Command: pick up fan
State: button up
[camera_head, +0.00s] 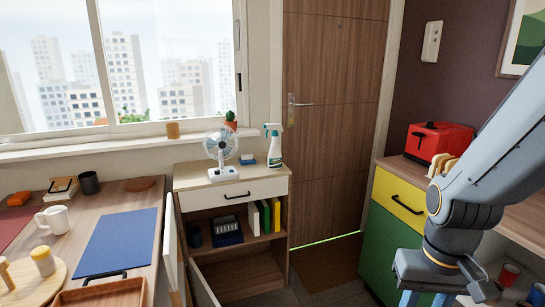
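A small white desk fan (221,146) with a pale blue guard stands upright on the wooden top of a low cabinet (190,176) below the window. Its white base rests near the middle of that top. My gripper (424,299) hangs at the lower right, far from the fan and apart from it. Only its blue upper parts show; its fingertips are cut off by the bottom edge, so I cannot tell its opening or whether it holds anything.
A spray bottle (274,146) and a blue item (247,159) stand right of the fan. A potted cactus (231,121) sits on the sill behind. The cabinet's lower door (203,285) hangs open. A red toaster (440,141) stands on the right counter.

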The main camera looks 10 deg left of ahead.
aim_at(219, 139)
jog(key=z, duration=0.1)
jog(key=i, duration=0.95)
jog(key=u, duration=1.25)
